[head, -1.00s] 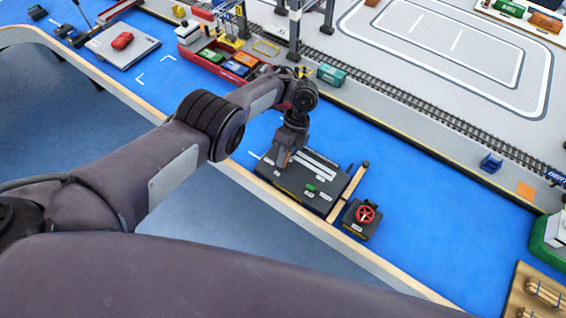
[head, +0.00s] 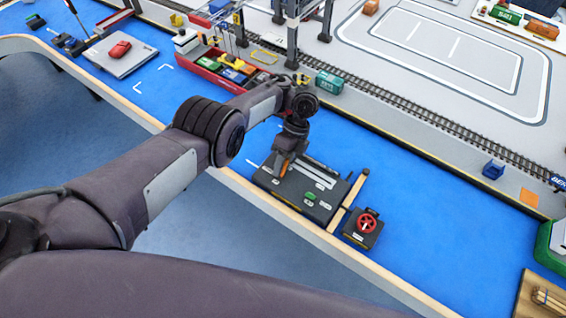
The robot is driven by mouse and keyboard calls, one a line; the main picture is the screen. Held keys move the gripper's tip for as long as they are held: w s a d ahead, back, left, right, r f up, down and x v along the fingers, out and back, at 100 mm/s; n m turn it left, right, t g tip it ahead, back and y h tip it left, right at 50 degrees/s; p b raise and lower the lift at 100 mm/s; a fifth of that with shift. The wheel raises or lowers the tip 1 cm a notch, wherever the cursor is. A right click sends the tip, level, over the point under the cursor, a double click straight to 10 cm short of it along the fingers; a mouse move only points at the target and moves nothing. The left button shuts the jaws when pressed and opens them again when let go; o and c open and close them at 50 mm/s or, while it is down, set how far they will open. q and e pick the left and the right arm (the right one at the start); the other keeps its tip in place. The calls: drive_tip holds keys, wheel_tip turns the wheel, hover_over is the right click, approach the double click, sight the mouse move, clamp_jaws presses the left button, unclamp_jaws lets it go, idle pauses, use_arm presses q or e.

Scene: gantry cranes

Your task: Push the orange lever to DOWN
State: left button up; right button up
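A dark control box (head: 322,214) with pale slots and a small green button (head: 310,196) sits near the front edge of the blue table. A small orange piece, apparently the orange lever (head: 284,169), shows at the box's left part. My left gripper (head: 289,152) reaches down over that part of the box, right at the lever. Its fingertips are too small and covered to tell whether they are open or touching the lever. The lever's lower end and position marks cannot be read. My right gripper is out of view.
A red handwheel (head: 367,222) on a dark box stands right of the control box, past a wooden bar (head: 355,188). Behind are a rail track (head: 420,118), a teal container (head: 329,82) and crane legs. The blue surface to the right is mostly clear.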

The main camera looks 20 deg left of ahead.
use_arm(q)
drive_tip(key=v, duration=0.7)
drive_tip(key=shift+w+r, duration=0.15)
drive_tip(key=shift+r, duration=0.25)
idle(2.6)
